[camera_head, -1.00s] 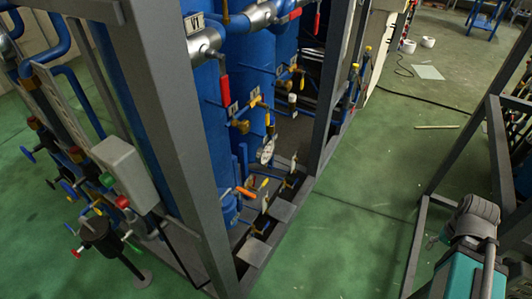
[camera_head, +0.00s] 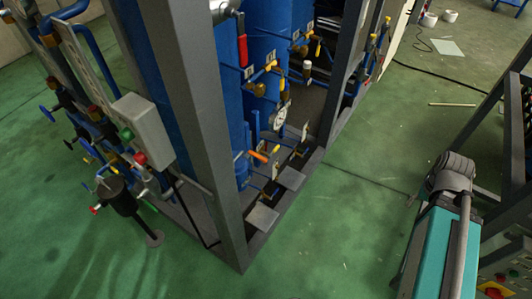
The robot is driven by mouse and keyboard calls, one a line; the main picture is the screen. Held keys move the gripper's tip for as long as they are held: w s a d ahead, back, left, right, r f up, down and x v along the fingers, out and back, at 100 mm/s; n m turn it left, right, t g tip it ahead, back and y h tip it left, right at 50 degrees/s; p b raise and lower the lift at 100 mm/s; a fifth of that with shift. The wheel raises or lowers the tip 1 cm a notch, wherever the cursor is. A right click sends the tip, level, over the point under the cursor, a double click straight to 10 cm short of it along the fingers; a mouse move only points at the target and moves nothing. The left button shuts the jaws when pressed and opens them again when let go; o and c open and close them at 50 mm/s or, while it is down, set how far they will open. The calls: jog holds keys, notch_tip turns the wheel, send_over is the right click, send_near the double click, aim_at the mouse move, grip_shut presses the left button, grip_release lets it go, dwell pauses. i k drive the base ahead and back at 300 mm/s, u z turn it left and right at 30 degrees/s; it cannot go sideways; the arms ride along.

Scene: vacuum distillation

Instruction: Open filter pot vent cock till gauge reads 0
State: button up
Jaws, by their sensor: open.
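A dark pot (camera_head: 122,201), which looks like the filter pot, stands on a short post with a round foot at the lower left, outside the steel frame. Small cocks with a red handle (camera_head: 96,209) and a blue handle (camera_head: 101,179) sit at its top. I cannot tell which is the vent cock or whether it is open. A round white-faced gauge (camera_head: 280,118) hangs at the blue vessels inside the frame. Its face is too small to read, and I cannot tell if it belongs to the pot. My gripper is not in view.
A grey control box (camera_head: 142,131) with green and red buttons is just above the pot. A thick grey frame post (camera_head: 209,130) stands right of it. Blue vessels (camera_head: 268,50) carry several coloured valve handles. Green floor (camera_head: 335,235) is open in front.

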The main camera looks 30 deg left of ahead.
aim_at(275, 149)
jog(key=u, duration=1.6)
jog(key=k, duration=0.95)
jog(key=z, duration=0.2)
jog(key=i, duration=1)
